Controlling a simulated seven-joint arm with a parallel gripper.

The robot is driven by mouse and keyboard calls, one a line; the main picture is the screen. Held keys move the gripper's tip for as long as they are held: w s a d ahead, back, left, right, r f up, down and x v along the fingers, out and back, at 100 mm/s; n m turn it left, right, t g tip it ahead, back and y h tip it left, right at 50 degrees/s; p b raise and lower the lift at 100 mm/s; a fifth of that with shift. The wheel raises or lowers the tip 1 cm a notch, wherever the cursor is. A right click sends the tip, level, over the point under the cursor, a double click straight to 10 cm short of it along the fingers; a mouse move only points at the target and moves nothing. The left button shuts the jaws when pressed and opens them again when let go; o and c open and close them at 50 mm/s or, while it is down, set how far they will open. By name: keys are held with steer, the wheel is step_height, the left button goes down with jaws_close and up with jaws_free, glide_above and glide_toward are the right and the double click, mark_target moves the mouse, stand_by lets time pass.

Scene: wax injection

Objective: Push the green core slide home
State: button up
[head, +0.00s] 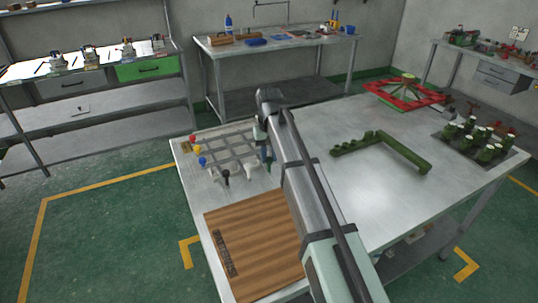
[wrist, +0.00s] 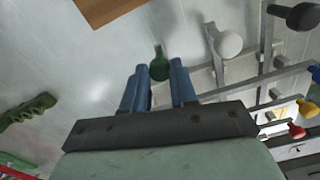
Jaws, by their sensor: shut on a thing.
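The green core slide's round knob (wrist: 159,65) shows between the blue fingers of my gripper (wrist: 161,76) in the wrist view. My gripper is shut on it, low over the table. The slide's bar and the depth of its seating cannot be made out. In the head view my gripper (head: 265,157) is at the right side of the grey grid-like mould frame (head: 228,147), and my arm and fingers hide most of the green slide there.
Close by stand slides with a white knob (wrist: 228,42), a black knob (wrist: 297,16), a blue knob (head: 203,161), a yellow knob (head: 197,149) and a red knob (head: 193,139). A wooden board (head: 255,245) lies in front. A green bracket (head: 405,150) lies to the right.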

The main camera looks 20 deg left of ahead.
jaws_close()
steer(key=shift+w+a, duration=1.75)
steer(key=shift+w, duration=0.05)
steer(key=o, duration=0.8)
jaws_free()
steer(key=shift+o, duration=0.2)
steer(key=shift+r, duration=0.1)
step_height(320, 180, up, 12)
steer(key=shift+d, duration=0.1)
